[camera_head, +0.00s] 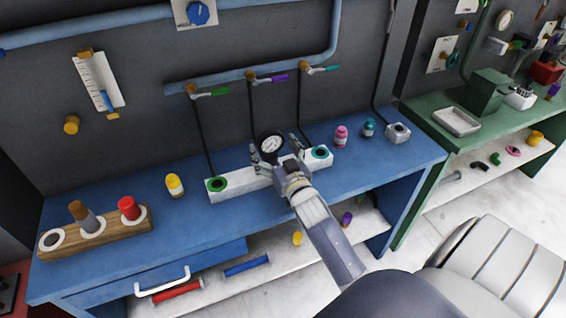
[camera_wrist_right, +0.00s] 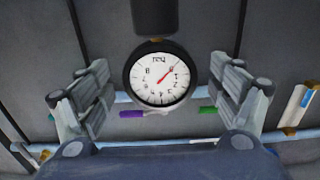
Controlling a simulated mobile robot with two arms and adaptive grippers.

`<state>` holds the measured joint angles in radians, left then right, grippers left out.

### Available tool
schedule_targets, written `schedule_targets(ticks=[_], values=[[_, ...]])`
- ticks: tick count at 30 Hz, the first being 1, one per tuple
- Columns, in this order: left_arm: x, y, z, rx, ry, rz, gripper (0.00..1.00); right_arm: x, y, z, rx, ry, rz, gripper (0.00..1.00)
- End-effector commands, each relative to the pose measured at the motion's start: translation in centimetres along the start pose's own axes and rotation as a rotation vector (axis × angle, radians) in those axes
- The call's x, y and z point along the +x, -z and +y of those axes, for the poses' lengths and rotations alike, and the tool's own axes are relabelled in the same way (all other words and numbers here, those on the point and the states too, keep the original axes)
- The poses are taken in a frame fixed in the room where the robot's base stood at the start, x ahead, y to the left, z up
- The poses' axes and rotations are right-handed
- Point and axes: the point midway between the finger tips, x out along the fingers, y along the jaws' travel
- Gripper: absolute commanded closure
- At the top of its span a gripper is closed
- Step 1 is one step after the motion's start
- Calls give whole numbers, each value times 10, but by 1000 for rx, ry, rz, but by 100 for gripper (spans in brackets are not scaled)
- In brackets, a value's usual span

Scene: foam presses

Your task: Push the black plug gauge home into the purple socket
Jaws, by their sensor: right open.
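The black plug gauge (camera_head: 270,144) has a round white dial and stands at the middle of the white socket block (camera_head: 234,182). The dial also shows in the right wrist view (camera_wrist_right: 160,75), with a black cylindrical part above it. My right gripper (camera_head: 278,157) is open, with one finger on either side of the gauge and gaps to both. The block's green socket (camera_head: 217,184) and teal socket (camera_head: 320,152) are visible. The purple socket is hidden behind my gripper, so how deep the gauge sits cannot be seen. My left gripper is out of view.
A yellow-capped bottle (camera_head: 174,185) and a wooden rack (camera_head: 95,233) stand left of the block. Pipes with coloured valve levers run along the wall behind.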

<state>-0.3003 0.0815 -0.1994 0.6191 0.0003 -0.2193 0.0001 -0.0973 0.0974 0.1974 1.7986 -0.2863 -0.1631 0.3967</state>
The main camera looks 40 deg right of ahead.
Motion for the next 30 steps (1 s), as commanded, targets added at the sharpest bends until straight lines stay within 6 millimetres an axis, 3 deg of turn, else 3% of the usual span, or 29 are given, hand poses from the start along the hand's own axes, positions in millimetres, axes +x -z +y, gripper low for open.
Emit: schedule_targets(ticks=[9,15,30], values=[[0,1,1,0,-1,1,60,-64,0,0,2,-1,-1,14],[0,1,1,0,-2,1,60,-88,0,0,3,0,1,14],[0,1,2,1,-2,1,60,-95,1,0,1,0,3,14]])
